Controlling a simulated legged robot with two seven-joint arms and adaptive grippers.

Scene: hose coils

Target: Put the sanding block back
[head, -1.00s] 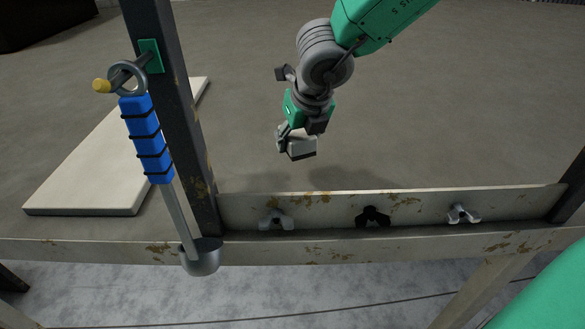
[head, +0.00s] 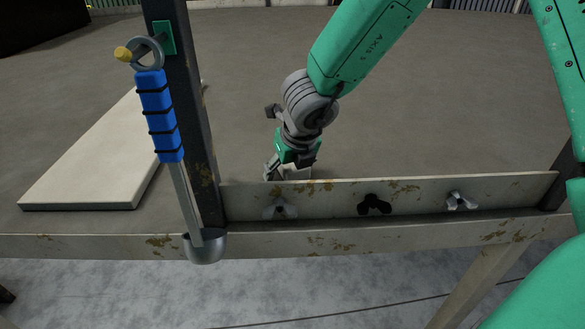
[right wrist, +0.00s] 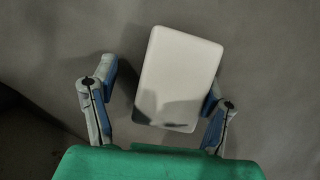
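The sanding block is a pale, rounded rectangular block (right wrist: 180,78). In the right wrist view it lies tilted between the fingers of my right gripper. The right finger is at the block's right edge, and a gap shows between the left finger and the block. In the head view my right gripper (head: 288,171) points down at the bench top behind the low front board. There the block (head: 297,174) shows only in part, behind that board. My left gripper is not in view.
The rusty-edged front board (head: 330,195) carries several wing-shaped knobs. A dark post (head: 196,130) stands left of my gripper, with a blue-handled ladle (head: 157,115) hanging from a yellow-tipped peg. A pale slab (head: 90,165) lies at left.

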